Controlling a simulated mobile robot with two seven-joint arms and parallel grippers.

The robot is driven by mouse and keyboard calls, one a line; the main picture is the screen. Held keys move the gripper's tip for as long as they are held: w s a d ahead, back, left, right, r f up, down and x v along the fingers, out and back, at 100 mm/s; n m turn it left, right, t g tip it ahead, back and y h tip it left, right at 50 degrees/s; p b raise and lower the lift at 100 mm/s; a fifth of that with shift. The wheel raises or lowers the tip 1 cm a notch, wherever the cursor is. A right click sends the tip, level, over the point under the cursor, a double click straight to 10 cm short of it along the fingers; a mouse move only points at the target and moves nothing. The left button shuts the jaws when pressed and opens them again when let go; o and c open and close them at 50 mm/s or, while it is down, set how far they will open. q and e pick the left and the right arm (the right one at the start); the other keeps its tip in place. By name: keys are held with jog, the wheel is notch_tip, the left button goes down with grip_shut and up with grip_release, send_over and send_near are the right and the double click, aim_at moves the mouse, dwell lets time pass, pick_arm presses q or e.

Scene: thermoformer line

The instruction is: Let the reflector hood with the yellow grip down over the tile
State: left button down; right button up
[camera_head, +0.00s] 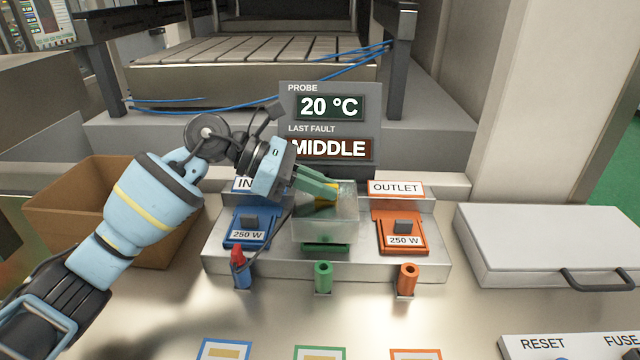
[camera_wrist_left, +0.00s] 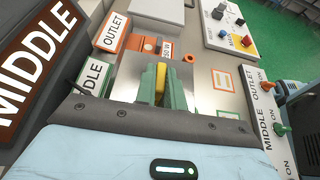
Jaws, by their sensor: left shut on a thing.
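The reflector hood (camera_head: 324,224) is a pale, see-through-looking box at the middle station, between the blue inlet and orange outlet stations. Its yellow grip (camera_head: 328,193) is between the green fingers of my left gripper (camera_head: 318,185). The left wrist view shows the yellow grip (camera_wrist_left: 160,84) held between the two green fingers (camera_wrist_left: 161,98). A green holder (camera_head: 325,249) shows just below the hood's front edge. The tile at the middle station is hidden by the hood. I cannot tell whether the hood touches the station or hangs slightly above it. My right gripper is not in view.
Blue (camera_head: 247,234) and orange (camera_head: 403,240) holders marked 250 W flank the hood closely. Blue, green (camera_head: 323,277) and orange (camera_head: 407,280) sockets stand in front; a red plug (camera_head: 238,256) is at the blue one. The display (camera_head: 331,120) stands behind. A brown bin (camera_head: 70,195) is left.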

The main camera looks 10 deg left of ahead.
aim_at(312, 198)
pick_arm(q)
jog(key=shift+f+b, duration=0.5)
jog(key=shift+f, duration=0.65)
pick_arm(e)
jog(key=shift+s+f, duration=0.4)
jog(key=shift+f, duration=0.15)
pick_arm(q)
jog(key=shift+d+f, duration=0.1)
jog(key=shift+f, duration=0.45)
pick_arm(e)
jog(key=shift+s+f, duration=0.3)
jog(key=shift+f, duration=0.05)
pick_arm(q)
jog(key=c, duration=1.4)
grip_release()
